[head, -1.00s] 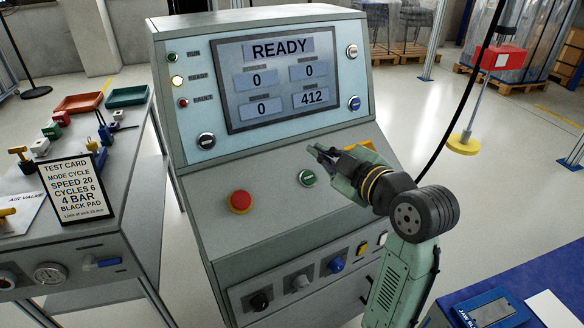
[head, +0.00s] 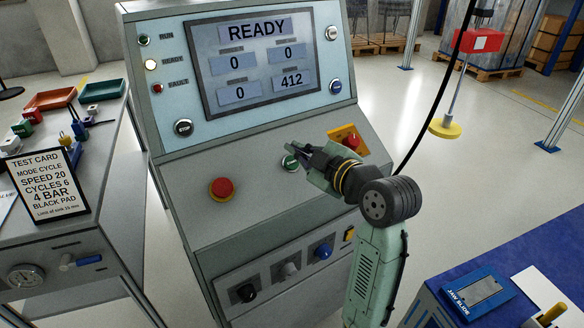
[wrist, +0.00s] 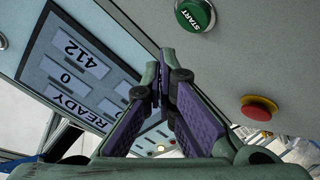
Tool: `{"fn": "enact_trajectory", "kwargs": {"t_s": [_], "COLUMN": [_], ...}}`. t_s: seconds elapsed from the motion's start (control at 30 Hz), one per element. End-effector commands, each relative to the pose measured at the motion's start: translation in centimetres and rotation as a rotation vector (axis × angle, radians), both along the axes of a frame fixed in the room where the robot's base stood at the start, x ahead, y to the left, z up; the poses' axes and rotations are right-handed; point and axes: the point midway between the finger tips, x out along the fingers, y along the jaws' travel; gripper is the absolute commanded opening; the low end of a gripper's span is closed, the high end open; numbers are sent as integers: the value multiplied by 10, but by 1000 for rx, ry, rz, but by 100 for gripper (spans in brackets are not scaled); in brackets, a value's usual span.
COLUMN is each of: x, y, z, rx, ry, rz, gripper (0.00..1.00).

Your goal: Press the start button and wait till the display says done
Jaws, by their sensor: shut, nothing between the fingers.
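The green start button (head: 290,163) is on the sloped panel of the grey console, below the display. It also shows at the top of the wrist view (wrist: 195,14), lettered START. The display (head: 258,62) reads READY, with three zeros and 412 below. The lamp beside the word READY (head: 151,65) glows pale; the RUN lamp (head: 143,40) looks dark green. My gripper (head: 300,149) is shut and empty, its tips just above and right of the start button in the head view. In the wrist view the tips (wrist: 158,72) are apart from the button.
A red mushroom button (head: 222,189) is left of the start button, and another red button (head: 349,141) on a yellow plate is to its right. Knobs (head: 291,268) line the front. A test card (head: 47,186) stands on the left bench. A cable hangs at right.

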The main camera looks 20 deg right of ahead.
Motion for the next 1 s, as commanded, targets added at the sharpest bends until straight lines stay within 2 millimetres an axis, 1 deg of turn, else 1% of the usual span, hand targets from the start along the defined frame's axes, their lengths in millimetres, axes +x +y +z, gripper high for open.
{"fn": "enact_trajectory", "kwargs": {"t_s": [0.03, 0.23, 0.43, 1.0], "x": [4, 13, 16, 16], "y": [2, 4, 4, 4], "z": [-11, -22, -25, -24], "rx": [0, -1, -1, -1], "ry": [2, 0, -1, -1], "rz": [3, 2, 1, 1], "gripper": [0, 0, 0, 0]}}
